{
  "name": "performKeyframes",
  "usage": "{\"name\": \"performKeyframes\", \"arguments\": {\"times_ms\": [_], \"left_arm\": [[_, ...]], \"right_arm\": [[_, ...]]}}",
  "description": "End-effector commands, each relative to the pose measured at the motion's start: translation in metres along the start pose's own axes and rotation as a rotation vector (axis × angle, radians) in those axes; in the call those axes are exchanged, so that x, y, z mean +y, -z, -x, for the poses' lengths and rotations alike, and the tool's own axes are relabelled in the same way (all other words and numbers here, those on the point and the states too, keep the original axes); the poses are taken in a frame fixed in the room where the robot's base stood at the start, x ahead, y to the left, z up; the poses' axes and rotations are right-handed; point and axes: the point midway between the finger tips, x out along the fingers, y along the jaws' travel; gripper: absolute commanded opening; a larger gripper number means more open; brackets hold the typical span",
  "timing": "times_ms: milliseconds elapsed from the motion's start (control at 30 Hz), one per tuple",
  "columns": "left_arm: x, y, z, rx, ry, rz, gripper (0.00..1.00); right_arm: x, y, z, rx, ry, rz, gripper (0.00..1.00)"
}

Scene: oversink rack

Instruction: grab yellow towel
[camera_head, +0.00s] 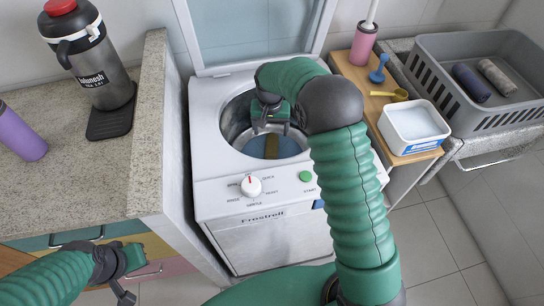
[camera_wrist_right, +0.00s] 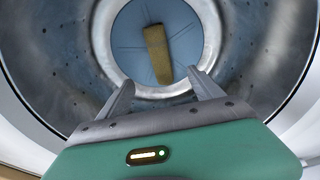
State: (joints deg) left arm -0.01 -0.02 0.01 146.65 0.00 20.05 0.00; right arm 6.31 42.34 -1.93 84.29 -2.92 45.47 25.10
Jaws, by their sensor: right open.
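A yellow towel (camera_head: 271,147) lies in the drum of the top-loading washing machine (camera_head: 222,196), whose lid stands open. In the right wrist view the towel (camera_wrist_right: 157,54) is a narrow mustard-yellow strip on the blue-grey drum bottom. My right gripper (camera_head: 271,129) is inside the drum opening, above the towel and apart from it. In the right wrist view its two fingers (camera_wrist_right: 158,82) are spread with nothing between them. My left gripper (camera_head: 128,281) is at the lower left, in front of the drawers, away from the towel; its jaws are unclear.
The metal drum wall (camera_wrist_right: 75,55) surrounds my right gripper. A stone counter (camera_head: 75,190) with a black bottle (camera_head: 98,70) and a purple cup (camera_head: 20,135) is left. A grey basket (camera_head: 470,95) and a white tub (camera_head: 414,125) stand right.

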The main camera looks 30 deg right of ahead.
Motion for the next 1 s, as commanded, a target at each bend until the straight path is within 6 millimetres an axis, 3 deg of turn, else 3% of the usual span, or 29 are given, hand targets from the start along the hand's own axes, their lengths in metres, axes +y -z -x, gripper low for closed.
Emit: {"name": "performKeyframes", "arguments": {"times_ms": [100,300,533,767,1000], "left_arm": [[0.0,-0.002,-0.008,0.0,0.0,0.0,0.0],[0.0,-0.004,-0.017,-0.001,0.0,0.0,0.0],[0.0,-0.005,-0.022,-0.001,0.0,0.0,0.0],[0.0,-0.008,-0.033,-0.001,0.0,0.0,0.0],[0.0,-0.008,-0.032,-0.001,0.0,0.0,0.0]], "right_arm": [[0.0,-0.001,-0.037,-0.004,-0.002,0.001,0.76],[0.0,0.0,-0.082,-0.002,-0.001,0.001,0.76],[0.001,0.0,-0.103,-0.001,0.0,0.001,0.76],[0.002,0.001,-0.143,-0.001,0.0,0.003,0.76],[0.002,0.001,-0.143,0.001,0.001,0.002,0.73]]}}
